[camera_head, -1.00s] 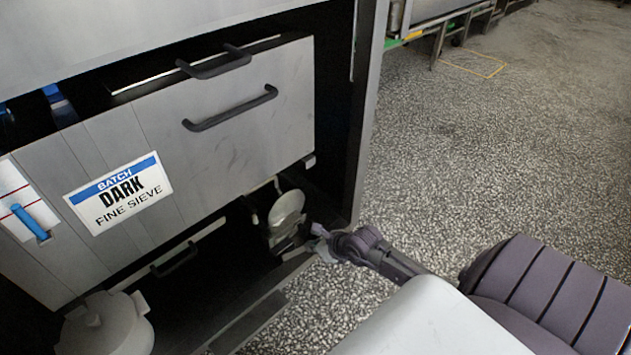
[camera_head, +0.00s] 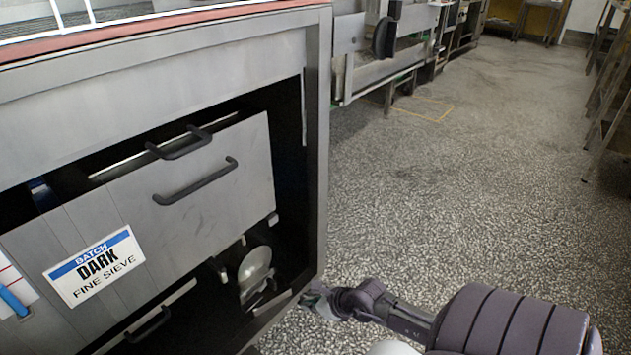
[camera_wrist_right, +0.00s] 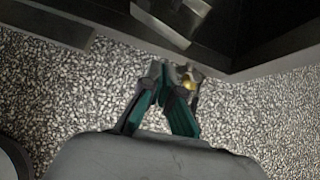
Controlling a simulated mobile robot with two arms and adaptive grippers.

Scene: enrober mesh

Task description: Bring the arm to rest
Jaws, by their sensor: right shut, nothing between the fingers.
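My right gripper (camera_head: 322,301) is at the lower middle of the head view, just outside the lower right corner of the cabinet frame (camera_head: 316,140). It is shut and empty. In the right wrist view its fingertips (camera_wrist_right: 175,72) meet over the speckled floor, close to the cabinet's dark lower edge. I cannot tell whether the gripper touches the cabinet. My right arm comes in from the lower right. My left gripper is not in view.
A drawer with a DARK FINE SIEVE label (camera_head: 94,267) fills the left. Below it a round pale metal part (camera_head: 255,265) sits in the dark opening. The speckled floor (camera_head: 470,190) to the right is clear. Steel equipment (camera_head: 385,50) stands farther back.

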